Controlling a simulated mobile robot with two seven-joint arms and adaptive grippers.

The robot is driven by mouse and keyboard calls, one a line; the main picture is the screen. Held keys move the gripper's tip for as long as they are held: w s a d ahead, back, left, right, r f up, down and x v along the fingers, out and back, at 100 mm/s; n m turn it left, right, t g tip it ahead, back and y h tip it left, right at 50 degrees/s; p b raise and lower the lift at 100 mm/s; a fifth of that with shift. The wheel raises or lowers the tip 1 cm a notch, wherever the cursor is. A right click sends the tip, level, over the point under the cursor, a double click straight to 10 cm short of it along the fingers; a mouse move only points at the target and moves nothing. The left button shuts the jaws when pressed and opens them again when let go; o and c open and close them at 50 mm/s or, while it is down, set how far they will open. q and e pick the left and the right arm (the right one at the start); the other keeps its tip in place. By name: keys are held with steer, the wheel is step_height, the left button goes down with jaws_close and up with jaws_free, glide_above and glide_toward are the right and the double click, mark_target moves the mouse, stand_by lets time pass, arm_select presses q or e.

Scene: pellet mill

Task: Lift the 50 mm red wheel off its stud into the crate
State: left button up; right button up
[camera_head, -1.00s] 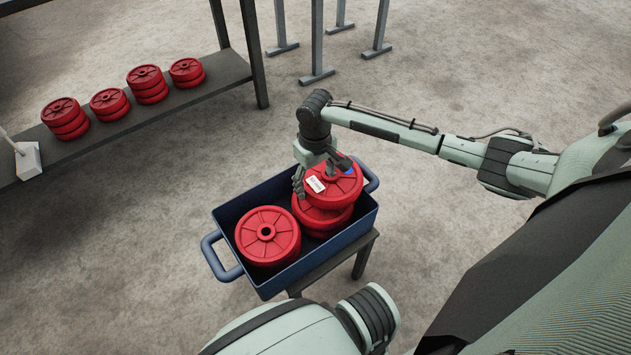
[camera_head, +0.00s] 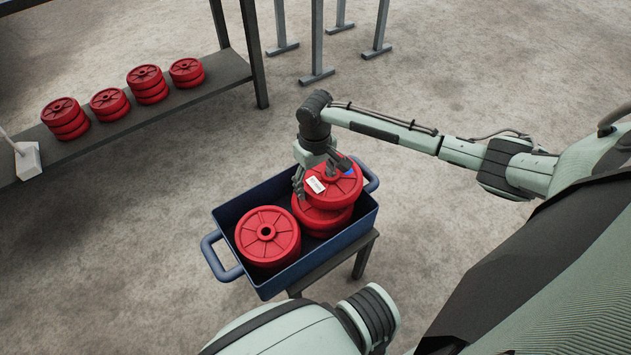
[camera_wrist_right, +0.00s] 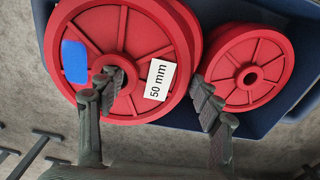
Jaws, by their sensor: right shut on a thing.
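The 50 mm red wheel (camera_head: 338,190) carries a white label and a blue patch. In the wrist view the label on this wheel (camera_wrist_right: 130,45) reads "50 mm". My right gripper (camera_head: 320,174) is shut on it from above. In the wrist view one finger of the gripper (camera_wrist_right: 157,88) is at the hub hole and the other is outside the rim. The wheel is inside the outline of the blue crate (camera_head: 287,283), over another red wheel (camera_head: 322,222); I cannot tell whether they touch. My left gripper is out of view.
Another red wheel (camera_head: 268,236) lies flat in the crate's left part. The crate stands on a small dark stand (camera_head: 364,255). A dark bench (camera_head: 135,118) at the upper left bears several stacks of red wheels. Grey posts (camera_head: 317,45) stand behind. Open floor lies between.

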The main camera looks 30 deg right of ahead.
steer(key=shift+w+r, duration=0.1)
steer(key=shift+r, duration=0.2)
steer(key=shift+f, duration=0.1)
steer(key=shift+f, duration=0.25)
stand_by(0.3)
steer(key=shift+r, duration=0.3)
steer(key=shift+f, duration=0.15)
stand_by(0.3)
steer(key=shift+f, duration=0.15)
steer(key=shift+r, duration=0.3)
